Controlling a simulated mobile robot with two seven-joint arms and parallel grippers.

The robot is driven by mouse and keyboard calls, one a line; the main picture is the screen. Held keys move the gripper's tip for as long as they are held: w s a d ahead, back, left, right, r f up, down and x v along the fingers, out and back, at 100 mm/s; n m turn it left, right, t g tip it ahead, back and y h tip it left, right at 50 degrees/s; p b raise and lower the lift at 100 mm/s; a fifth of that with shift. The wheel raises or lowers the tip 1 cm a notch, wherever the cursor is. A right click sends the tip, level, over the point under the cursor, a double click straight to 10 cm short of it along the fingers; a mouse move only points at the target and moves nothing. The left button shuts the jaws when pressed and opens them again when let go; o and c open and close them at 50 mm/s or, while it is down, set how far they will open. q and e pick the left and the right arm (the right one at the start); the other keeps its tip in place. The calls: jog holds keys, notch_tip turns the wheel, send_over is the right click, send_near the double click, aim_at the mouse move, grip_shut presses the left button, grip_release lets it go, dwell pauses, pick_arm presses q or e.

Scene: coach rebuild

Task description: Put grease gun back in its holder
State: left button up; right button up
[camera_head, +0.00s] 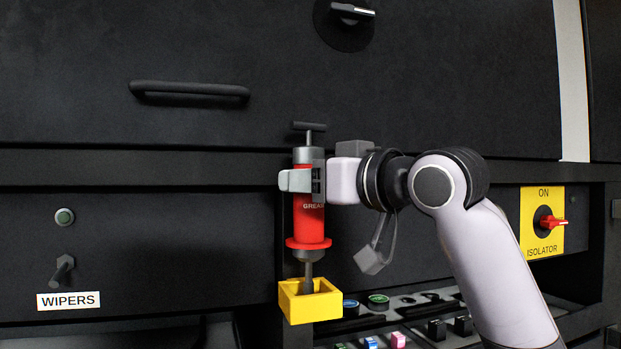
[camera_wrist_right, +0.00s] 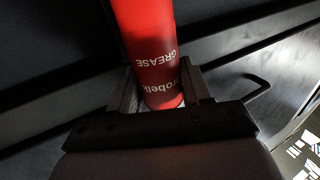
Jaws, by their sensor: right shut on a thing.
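The red grease gun (camera_head: 309,222) stands upright, with a grey upper part, a black T-handle on top and a red flange low on its body. My right gripper (camera_head: 300,181) is shut around the upper part of its body. The right wrist view also shows the red barrel (camera_wrist_right: 151,45) between the two fingers (camera_wrist_right: 158,88). The yellow holder (camera_head: 310,304) is an open-topped box below the gun. The gun's dark nozzle reaches down to the box's opening; whether it touches the bottom is hidden by the front wall. My left gripper is in neither view.
A black panel with a bar handle (camera_head: 189,91) stands behind. A WIPERS switch (camera_head: 63,270) is at the left, and a yellow ISOLATOR plate (camera_head: 541,224) with a red knob at the right. A console with several buttons (camera_head: 378,301) lies right of the holder.

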aim_at(319, 220)
jog(key=shift+f+b, duration=0.65)
jog(key=shift+f, duration=0.55)
jog(key=shift+f, duration=0.2)
dwell(0.5)
jog(key=shift+p, duration=0.4)
jog(key=shift+f+b, duration=0.7)
jog(key=shift+f, duration=0.55)
dwell(0.7)
